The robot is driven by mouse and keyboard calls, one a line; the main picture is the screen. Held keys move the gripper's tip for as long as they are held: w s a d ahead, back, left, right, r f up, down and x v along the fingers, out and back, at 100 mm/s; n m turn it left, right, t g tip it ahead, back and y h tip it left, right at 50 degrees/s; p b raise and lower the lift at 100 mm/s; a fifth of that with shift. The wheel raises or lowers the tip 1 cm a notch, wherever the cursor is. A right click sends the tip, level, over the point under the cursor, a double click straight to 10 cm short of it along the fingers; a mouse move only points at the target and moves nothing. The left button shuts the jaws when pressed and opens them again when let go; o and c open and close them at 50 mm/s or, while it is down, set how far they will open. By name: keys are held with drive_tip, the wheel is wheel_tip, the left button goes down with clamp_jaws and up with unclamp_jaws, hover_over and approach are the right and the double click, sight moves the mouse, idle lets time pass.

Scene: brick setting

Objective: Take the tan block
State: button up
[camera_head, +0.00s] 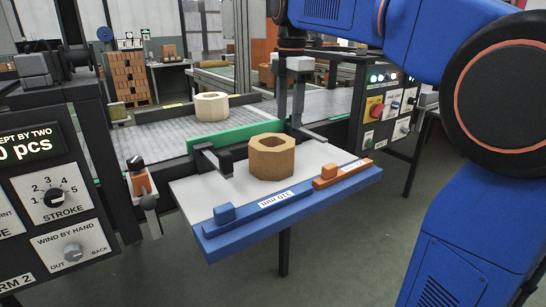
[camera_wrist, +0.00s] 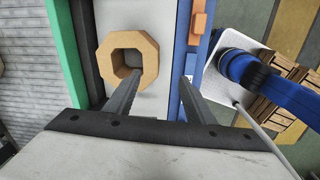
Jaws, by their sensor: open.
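The tan block (camera_head: 271,157) is a hollow octagonal ring, standing on the pale top of a small blue-edged table. In the wrist view the tan block (camera_wrist: 147,47) lies ahead and to the left, its hole open toward me. My gripper (camera_wrist: 161,78) is open and empty, and its left finger overlaps the block's near edge in that picture. The right finger lies over the blue edge strip. In the head view my gripper (camera_head: 290,112) hangs down behind the block. I cannot tell whether a finger touches it.
A paler cream ring (camera_head: 211,107) stands on the grey conveyor behind. A green rail (camera_head: 218,140) and a dark bracket (camera_head: 213,160) border the table's far left. The blue front strip (camera_head: 290,208) carries a blue knob and an orange piece (camera_head: 342,173). Control panels stand at both sides.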

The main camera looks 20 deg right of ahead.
sight(283, 162)
drive_tip(key=shift+n, duration=0.9)
drive_tip(key=f, duration=0.5)
drive_tip(key=w+f, duration=0.1)
drive_tip(key=f, duration=0.5)
drive_tip(key=w+f, duration=0.1)
drive_tip(key=f, duration=0.4)
drive_tip(key=shift+w+a+f, duration=0.2)
drive_tip(key=shift+a, duration=0.15)
clamp_jaws()
drive_tip(key=shift+r, duration=0.1)
